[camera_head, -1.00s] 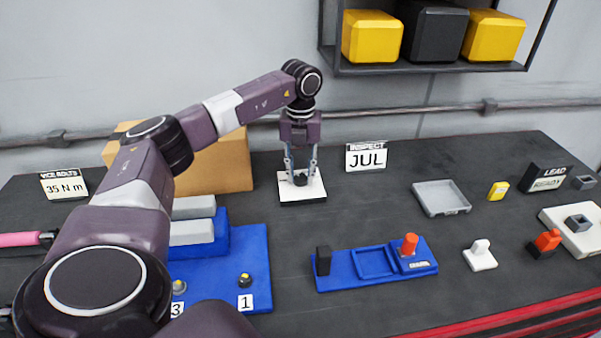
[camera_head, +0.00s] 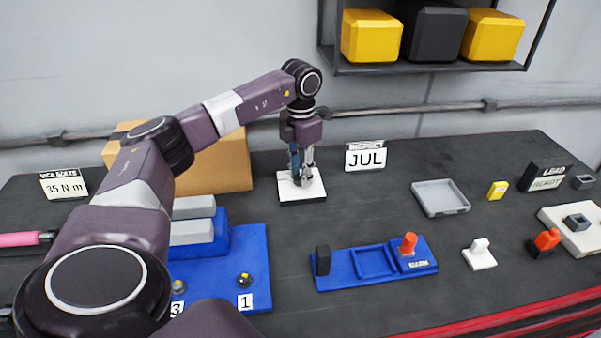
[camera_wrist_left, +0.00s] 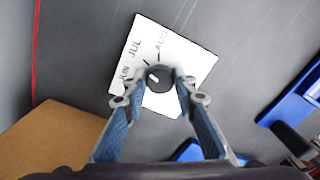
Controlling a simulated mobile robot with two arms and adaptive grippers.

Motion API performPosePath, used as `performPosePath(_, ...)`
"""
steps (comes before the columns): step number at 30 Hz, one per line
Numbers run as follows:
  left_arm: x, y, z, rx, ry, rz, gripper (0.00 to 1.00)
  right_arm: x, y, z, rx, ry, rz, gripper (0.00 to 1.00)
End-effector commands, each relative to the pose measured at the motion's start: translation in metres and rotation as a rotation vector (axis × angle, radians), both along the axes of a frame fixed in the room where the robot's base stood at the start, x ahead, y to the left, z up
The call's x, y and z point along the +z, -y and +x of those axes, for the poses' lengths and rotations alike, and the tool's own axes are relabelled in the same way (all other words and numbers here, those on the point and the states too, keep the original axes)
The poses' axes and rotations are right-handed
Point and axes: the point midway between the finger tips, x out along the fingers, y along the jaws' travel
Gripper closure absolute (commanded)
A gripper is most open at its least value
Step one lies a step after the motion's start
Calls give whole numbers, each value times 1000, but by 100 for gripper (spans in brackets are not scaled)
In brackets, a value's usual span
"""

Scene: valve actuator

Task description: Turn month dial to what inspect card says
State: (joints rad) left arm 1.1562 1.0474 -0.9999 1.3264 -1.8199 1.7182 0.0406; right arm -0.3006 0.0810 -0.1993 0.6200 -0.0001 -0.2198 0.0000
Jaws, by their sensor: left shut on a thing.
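The inspect card (camera_head: 366,157) stands upright at the back of the bench and reads JUL. The month dial is a round dark knob (camera_wrist_left: 158,78) with a white pointer mark, on a white plate (camera_wrist_left: 185,48) printed JUN, JUL and AUG. The plate also lies flat on the bench in the head view (camera_head: 312,193). My left gripper (camera_head: 302,178) points straight down over the plate, its fingers shut on the knob from both sides. In the wrist view the fingers (camera_wrist_left: 158,87) flank the knob. The knob is mostly hidden in the head view. My right gripper is not seen.
A cardboard box (camera_head: 220,165) stands left of the plate. A blue fixture (camera_head: 335,270) with an orange knob lies in front, and a grey tray (camera_head: 440,198) lies to the right. The bench around the dial plate is mostly clear.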

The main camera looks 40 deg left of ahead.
Motion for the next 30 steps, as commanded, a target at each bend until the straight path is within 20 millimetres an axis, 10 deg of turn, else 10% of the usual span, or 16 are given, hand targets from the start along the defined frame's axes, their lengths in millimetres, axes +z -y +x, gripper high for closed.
performPosePath(21, 1, 0, 1, -77, 3, 0, 98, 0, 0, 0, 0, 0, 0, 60)
performPosePath(22, 1, 0, 1, -77, 3, 0, 73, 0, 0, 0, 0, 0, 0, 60)
performPosePath(30, 0, 0, 0, -77, 1, 0, 56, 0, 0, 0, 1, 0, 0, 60)
